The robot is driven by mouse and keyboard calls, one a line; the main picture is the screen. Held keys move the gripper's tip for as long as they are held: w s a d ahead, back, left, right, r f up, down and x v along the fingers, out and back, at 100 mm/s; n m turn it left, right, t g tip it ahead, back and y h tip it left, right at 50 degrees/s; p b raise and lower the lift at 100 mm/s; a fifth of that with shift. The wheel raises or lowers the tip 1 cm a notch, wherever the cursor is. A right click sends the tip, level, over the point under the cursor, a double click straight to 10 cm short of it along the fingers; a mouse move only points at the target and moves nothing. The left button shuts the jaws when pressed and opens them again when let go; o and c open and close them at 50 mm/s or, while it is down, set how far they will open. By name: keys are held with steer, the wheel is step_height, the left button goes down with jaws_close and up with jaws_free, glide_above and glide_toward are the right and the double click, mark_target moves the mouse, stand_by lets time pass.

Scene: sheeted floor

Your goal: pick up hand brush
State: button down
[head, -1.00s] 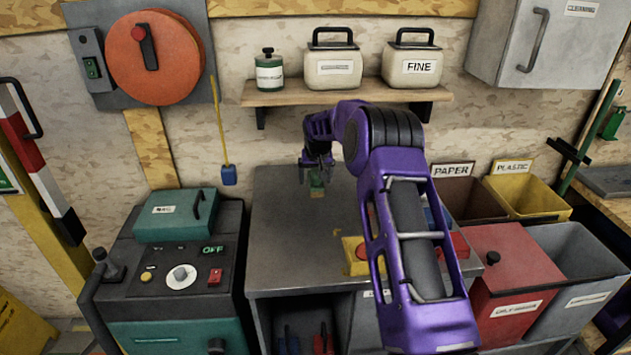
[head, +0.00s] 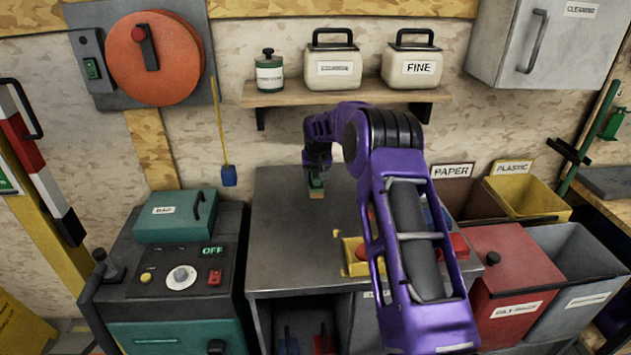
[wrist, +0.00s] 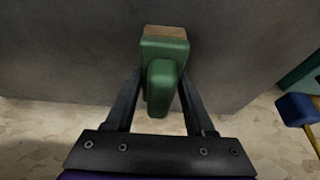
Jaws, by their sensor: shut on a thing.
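The hand brush (wrist: 163,50) has a green body and handle with a tan bristle end, and fills the middle of the wrist view. My gripper (wrist: 160,90) is shut on its green handle, one dark finger on each side. In the head view the brush (head: 316,188) shows small and green below my gripper (head: 316,175), over the back of the grey bench top (head: 290,235). I cannot tell from the head view whether the bristles touch the bench.
A yellow tray (head: 352,262) and red items lie to the right, partly behind my purple arm. A shelf (head: 345,92) with several containers hangs above the bench. A teal-topped machine (head: 180,280) stands left. The bench's left half is clear.

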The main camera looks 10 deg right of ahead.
mark_target(315, 172)
steer(key=shift+s+r, duration=0.2)
steer(key=shift+r, duration=0.3)
step_height(315, 172, up, 6)
steer(key=shift+r, duration=0.15)
steer(key=s+a+b, duration=0.1)
steer(key=s+b, duration=0.1)
steer(key=s, duration=1.7)
steer(key=shift+s+a+b, duration=0.25)
steer(key=shift+s+b, duration=0.05)
steer(key=shift+b, duration=0.05)
steer(key=c, duration=0.8)
jaws_free()
steer(key=c, duration=0.6)
steer(key=shift+w+d, duration=0.1)
steer(key=shift+w, duration=0.05)
steer(key=shift+c, duration=0.2)
